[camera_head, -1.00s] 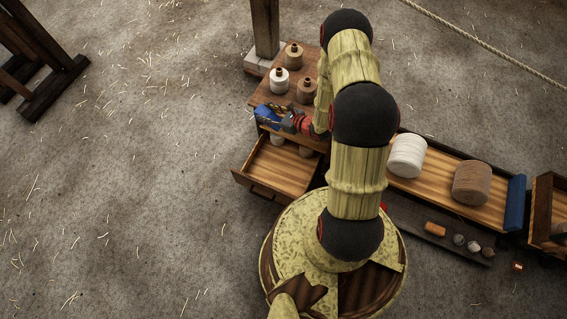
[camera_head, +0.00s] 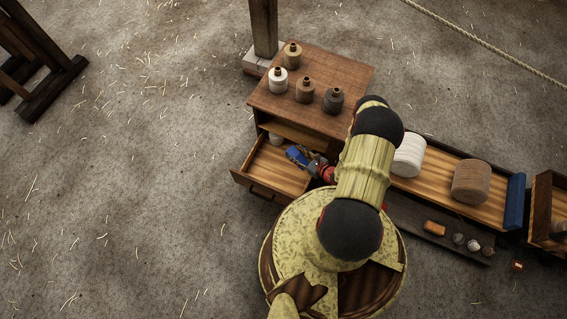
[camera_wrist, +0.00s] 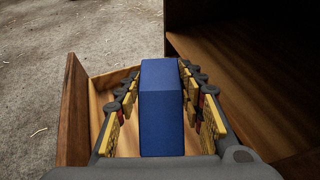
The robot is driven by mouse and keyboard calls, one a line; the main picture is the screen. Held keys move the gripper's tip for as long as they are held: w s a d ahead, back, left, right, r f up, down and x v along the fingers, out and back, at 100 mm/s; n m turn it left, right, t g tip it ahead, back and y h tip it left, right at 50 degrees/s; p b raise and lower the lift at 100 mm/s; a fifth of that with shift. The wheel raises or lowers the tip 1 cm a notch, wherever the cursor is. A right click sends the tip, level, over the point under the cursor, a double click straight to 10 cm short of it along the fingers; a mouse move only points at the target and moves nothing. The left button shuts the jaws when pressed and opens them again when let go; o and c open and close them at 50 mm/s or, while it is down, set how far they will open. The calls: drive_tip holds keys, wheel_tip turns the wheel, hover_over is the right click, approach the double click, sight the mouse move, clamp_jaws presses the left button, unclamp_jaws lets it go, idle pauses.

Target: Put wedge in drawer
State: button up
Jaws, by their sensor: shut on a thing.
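The wedge (camera_wrist: 162,108) is a blue block between my gripper's yellow-padded fingers in the wrist view. My gripper (camera_head: 304,158) is shut on the wedge (camera_head: 296,155) in the head view. The drawer (camera_head: 268,168) is pulled open from the wooden cabinet, and the wedge is over its right part. In the wrist view the drawer (camera_wrist: 74,112) lies beneath and around the wedge. I cannot tell whether the wedge touches the drawer floor.
A long tray (camera_head: 435,186) with large spools lies to the right.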

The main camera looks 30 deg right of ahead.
drive_tip(key=s+a+f, duration=0.2)
drive_tip(key=s+f, duration=0.4)
drive_tip(key=f, duration=0.2)
drive_tip(key=shift+m+h, duration=0.3)
drive_tip(key=shift+m, duration=0.1)
drive_tip(key=b+x, duration=0.2)
drive_tip(key=x, duration=0.3)
drive_tip(key=s+f+b+x, duration=0.1)
drive_tip(key=b+x, duration=0.1)
drive_tip(key=x, duration=0.3)
drive_tip(key=a+f+b+x, duration=0.1)
drive_tip(key=b+x, duration=0.1)
drive_tip(key=x, duration=0.3)
drive_tip(key=shift+w+a+f, duration=0.15)
drive_tip(key=shift+a+f, duration=0.05)
drive_tip(key=shift+f, duration=0.25)
drive_tip(key=shift+w+a+f+b, duration=0.15)
drive_tip(key=shift+f+b, duration=0.35)
drive_tip(key=shift+f, duration=0.4)
drive_tip(key=shift+w+d+f+b, duration=0.15)
drive_tip(key=shift+f+b, duration=0.3)
drive_tip(key=shift+f, duration=0.5)
drive_tip(key=shift+a, duration=0.1)
drive_tip(key=shift+f, duration=0.1)
drive_tip(key=o, duration=1.3)
drive_tip(key=shift+c, duration=0.2)
